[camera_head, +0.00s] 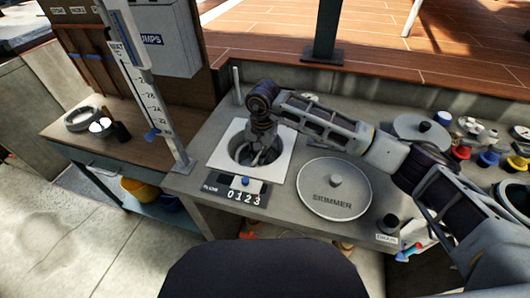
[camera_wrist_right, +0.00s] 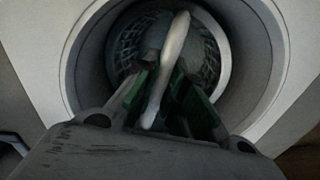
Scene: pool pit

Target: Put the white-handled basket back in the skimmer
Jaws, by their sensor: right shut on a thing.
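The skimmer is a square white plate (camera_head: 283,143) with a round dark well in the grey counter. It also shows in the wrist view as a pale round rim (camera_wrist_right: 68,58). My right gripper (camera_head: 260,146) reaches down into the opening from above. In the wrist view its green-padded fingers (camera_wrist_right: 168,102) are shut on the white handle (camera_wrist_right: 174,50). The grey mesh basket (camera_wrist_right: 208,48) is below the handle, inside the round opening. How deep it sits, and whether it rests on anything, I cannot tell. My left gripper is not in view.
The round lid marked SKIMMER (camera_head: 338,203) lies on the counter right of the opening. A number plate reading 0123 (camera_head: 236,191) sits in front. A tall white gauge post (camera_head: 150,100) stands left. Another round lid (camera_head: 405,126) and colored caps (camera_head: 488,159) are at right.

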